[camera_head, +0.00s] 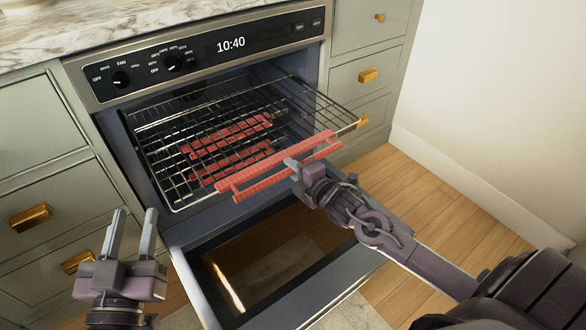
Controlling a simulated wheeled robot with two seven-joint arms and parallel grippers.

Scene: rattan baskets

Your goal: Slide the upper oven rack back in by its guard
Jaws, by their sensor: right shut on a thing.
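The upper oven rack (190,128), a chrome wire grid, sticks out of the open oven. A red guard (262,178) runs along its front edge. My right gripper (293,164) is shut on this guard, right of its middle; its fingertips are partly hidden. My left gripper (131,232) is open and empty, with its fingers pointing up, to the left of the lowered oven door. More red guard strips (228,133) show through the wires, deeper and lower in the oven.
The oven door (265,262) is folded down below the rack. The control panel (215,48) with dials and a clock is above the opening. Drawers with brass handles (30,216) flank the oven. A white wall (480,120) and bare wooden floor lie to the right.

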